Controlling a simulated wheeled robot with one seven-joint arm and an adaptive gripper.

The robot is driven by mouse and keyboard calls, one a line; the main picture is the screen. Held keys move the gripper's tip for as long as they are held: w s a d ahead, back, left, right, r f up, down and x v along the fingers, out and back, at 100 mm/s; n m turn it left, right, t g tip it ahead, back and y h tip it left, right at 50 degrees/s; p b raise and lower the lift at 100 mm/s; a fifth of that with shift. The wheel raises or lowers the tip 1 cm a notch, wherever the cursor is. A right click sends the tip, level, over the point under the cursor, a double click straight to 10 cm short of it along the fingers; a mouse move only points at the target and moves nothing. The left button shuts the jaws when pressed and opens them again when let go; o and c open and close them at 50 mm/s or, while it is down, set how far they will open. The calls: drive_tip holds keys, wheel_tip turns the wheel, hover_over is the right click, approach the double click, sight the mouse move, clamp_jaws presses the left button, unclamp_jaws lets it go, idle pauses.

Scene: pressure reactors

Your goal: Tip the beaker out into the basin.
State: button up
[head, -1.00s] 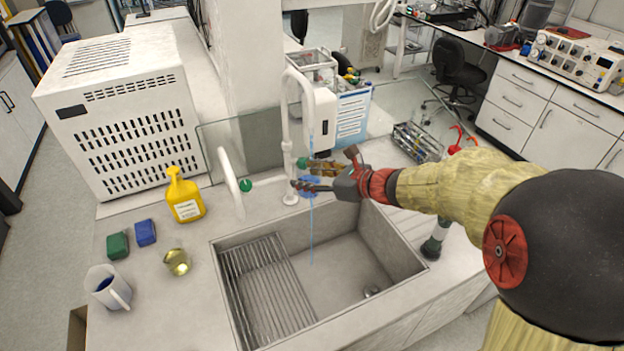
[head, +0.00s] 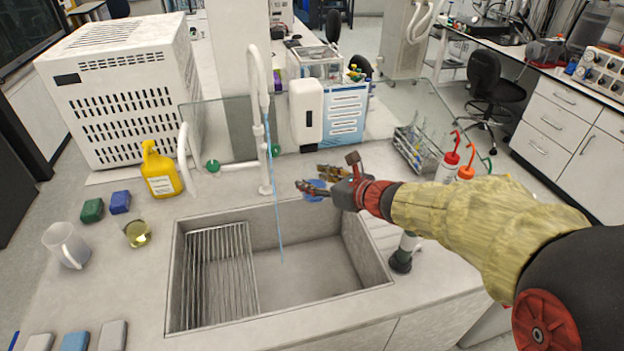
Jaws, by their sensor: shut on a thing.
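My gripper (head: 318,180) is above the back right part of the basin, its fingers pointing left. It is shut on a small blue thing (head: 315,191), which seems to be the beaker with blue contents. The fingers hide much of it, and its tilt is hard to tell. The basin (head: 315,268) is a grey metal sink with a ribbed rack on its left side. A thin blue stream (head: 275,195) falls from the white tap (head: 266,130) into the basin, left of my gripper.
A glass with yellow liquid (head: 137,233), a white jug (head: 66,246), a yellow bottle (head: 160,170) and green and blue blocks (head: 92,210) stand left of the basin. A dark-based bottle (head: 402,254) stands at its right. A glass screen (head: 220,130) stands behind.

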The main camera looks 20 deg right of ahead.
drive_tip(key=shift+f+m+y+b, duration=1.3)
drive_tip(key=shift+f+m+b, duration=0.6)
drive_tip(key=shift+f, duration=5.5)
drive_tip(key=a+m+y+p, duration=0.1)
drive_tip(key=m+y+p, duration=0.1)
drive_tip(key=m+p, duration=0.1)
drive_tip(key=s+a+m+t+y+p, duration=0.1)
drive_tip(key=m+y+p, duration=0.1)
drive_tip(key=m, duration=0.4)
drive_tip(key=a+r+m+y+p, duration=0.1)
drive_tip(key=m+y+p, duration=0.1)
drive_tip(key=m+p, duration=0.2)
drive_tip(key=shift+s+a+m, duration=0.1)
drive_tip(key=shift+s+m, duration=0.15)
drive_tip(key=shift+m, duration=0.15)
